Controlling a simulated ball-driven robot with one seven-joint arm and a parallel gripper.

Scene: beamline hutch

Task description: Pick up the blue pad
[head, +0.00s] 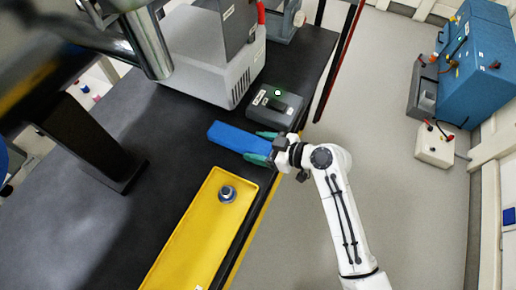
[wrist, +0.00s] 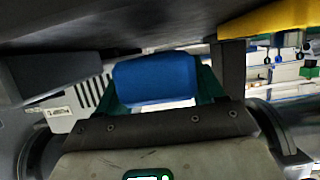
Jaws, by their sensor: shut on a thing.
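The blue pad (head: 231,137) is a long blue block over the dark bench top in the head view, near its right edge. My gripper (head: 262,149), with green fingers, is shut on the pad's right end. In the wrist view the pad (wrist: 156,79) fills the space between the green fingers (wrist: 160,95). Whether the pad touches the bench or hangs just above it I cannot tell.
A yellow tray (head: 176,250) with a round metal part (head: 227,194) lies in front of the pad. A dark grey box (head: 273,107) and a large grey machine (head: 205,55) stand behind it.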

